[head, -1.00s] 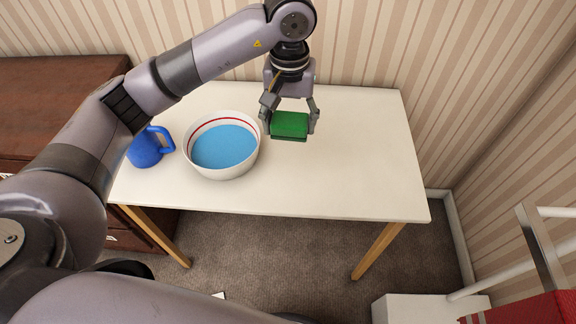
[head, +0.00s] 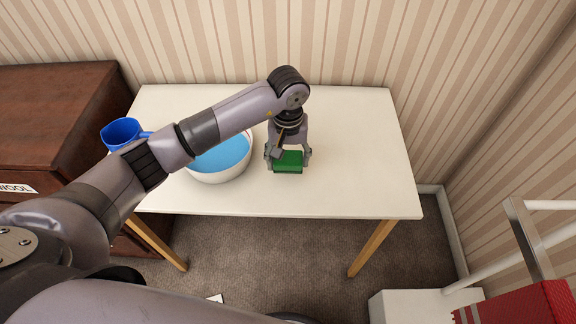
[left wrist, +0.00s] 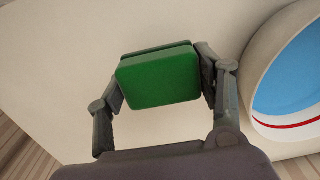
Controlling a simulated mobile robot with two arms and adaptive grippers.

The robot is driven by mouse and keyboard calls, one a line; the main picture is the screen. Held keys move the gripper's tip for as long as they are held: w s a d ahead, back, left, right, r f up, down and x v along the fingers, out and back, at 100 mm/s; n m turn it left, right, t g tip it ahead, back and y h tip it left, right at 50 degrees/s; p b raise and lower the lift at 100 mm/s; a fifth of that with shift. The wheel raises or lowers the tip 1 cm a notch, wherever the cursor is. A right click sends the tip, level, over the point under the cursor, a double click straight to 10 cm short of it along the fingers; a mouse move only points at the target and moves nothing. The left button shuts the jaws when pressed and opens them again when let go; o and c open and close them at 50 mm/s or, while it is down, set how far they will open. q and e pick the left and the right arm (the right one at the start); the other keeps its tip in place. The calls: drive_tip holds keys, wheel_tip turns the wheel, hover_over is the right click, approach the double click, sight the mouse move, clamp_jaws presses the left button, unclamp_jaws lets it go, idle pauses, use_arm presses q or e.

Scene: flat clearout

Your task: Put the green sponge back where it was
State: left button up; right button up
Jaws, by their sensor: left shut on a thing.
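The green sponge (head: 288,160) is a block between the fingers of my left gripper (head: 288,162), over the front middle of the white table (head: 350,150). The left gripper is shut on it, with a finger on each side. The left wrist view also shows the sponge (left wrist: 160,78) between the fingers, with pale table surface behind it. I cannot tell whether its underside touches the table. My right gripper is not in view.
A white bowl (head: 222,178) with blue inside stands just left of the sponge, partly behind my left arm. A blue mug (head: 120,132) shows at the table's left edge, its support hidden. The table's right side is clear. A brown dresser (head: 60,110) stands left.

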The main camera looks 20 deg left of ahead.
sight(288, 169)
use_arm(q)
wheel_tip(288, 169, down, 4)
drive_tip(key=shift+f, duration=0.1)
drive_tip(key=shift+f, duration=0.15)
drive_tip(key=o, duration=0.6)
drive_tip(key=shift+f, duration=0.1)
drive_tip(key=o, duration=0.5)
